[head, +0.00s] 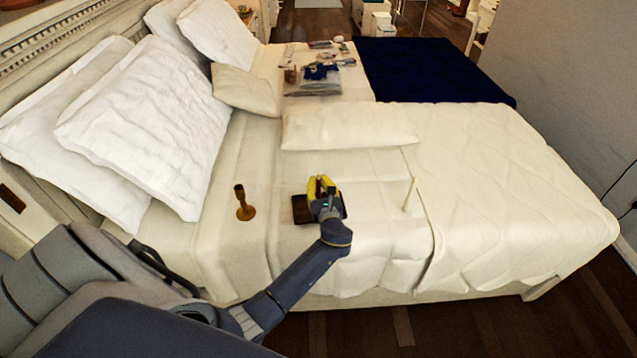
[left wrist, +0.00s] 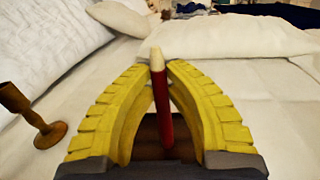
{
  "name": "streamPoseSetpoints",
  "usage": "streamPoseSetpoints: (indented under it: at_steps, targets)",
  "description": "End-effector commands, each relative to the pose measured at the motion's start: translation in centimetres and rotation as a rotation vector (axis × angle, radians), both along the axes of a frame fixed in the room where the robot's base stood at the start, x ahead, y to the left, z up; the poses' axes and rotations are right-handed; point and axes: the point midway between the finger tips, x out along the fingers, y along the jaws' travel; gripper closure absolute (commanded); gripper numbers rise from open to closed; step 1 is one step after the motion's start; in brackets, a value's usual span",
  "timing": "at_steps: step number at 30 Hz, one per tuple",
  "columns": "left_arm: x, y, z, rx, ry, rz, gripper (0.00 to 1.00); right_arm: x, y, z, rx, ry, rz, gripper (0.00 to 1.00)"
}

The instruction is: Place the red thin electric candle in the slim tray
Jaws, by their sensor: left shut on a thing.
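My left gripper (head: 322,186) has yellow fingers and is over the dark brown slim tray (head: 302,209) on the bed. In the left wrist view its fingers (left wrist: 158,68) are shut on the red thin electric candle (left wrist: 162,105), which has a pale tip and stands nearly upright between them. The tray (left wrist: 148,135) shows behind and below the candle. My right gripper is not in view.
A brown wooden goblet-shaped holder (head: 243,203) stands left of the tray; it also shows in the left wrist view (left wrist: 35,115). A pillow (head: 348,126) lies behind. Folded clothes (head: 318,78) are farther back.

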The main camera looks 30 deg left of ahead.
Motion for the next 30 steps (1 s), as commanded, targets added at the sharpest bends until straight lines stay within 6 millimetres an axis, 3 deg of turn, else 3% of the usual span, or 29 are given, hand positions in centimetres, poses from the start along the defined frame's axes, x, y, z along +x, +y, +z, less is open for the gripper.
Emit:
streamPoseSetpoints:
  at_steps: [5, 6, 12, 22, 30]
  targets:
    - [0.0, 0.0, -0.2, 0.001, 0.001, 0.0, 1.0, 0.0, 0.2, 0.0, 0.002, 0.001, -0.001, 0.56]
    - [0.0, 0.0, -0.3, 0.001, 0.001, 0.0, 0.87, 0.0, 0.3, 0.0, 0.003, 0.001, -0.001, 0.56]
    - [0.0, 0.0, -0.3, 0.0, 0.0, 0.0, 0.66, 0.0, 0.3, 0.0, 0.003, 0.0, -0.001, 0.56]
    - [-0.1, -0.1, 0.0, -0.001, 0.0, 0.0, 0.66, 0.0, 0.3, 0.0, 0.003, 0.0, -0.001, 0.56]
    - [-3.0, -2.9, -0.1, -0.004, 0.002, -0.001, 0.66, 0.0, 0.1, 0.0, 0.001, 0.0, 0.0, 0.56]
